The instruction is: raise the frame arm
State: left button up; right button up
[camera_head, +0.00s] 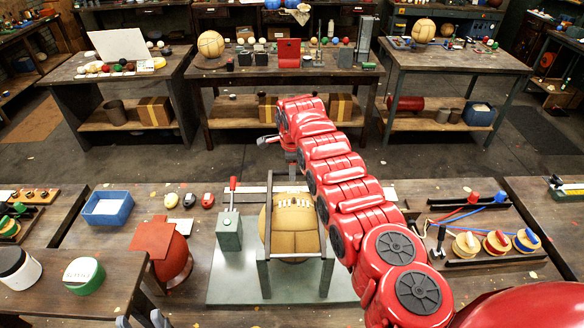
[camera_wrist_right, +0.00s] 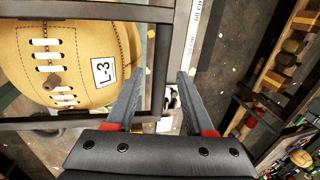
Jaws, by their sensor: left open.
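A tan leather ball (camera_head: 292,230) with white lacing sits in a dark metal frame (camera_head: 265,272) on a grey-green base plate (camera_head: 225,290). The frame's bars stand on both sides of the ball and cross behind its top. The right wrist view shows the ball (camera_wrist_right: 75,55) with an "L-3" label and a dark frame bar (camera_wrist_right: 168,60). My right gripper (camera_wrist_right: 160,80) is open, with that bar passing between its fingers in the picture; I cannot tell if they touch. My left gripper (camera_head: 144,321) is open at the bottom edge, partly cut off.
A green box with a red lever (camera_head: 230,232) stands left of the frame. My red right arm crosses above the bench. Back tables (camera_head: 345,78) stand beyond open floor.

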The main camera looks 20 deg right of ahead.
grip_shut()
dwell(1.3)
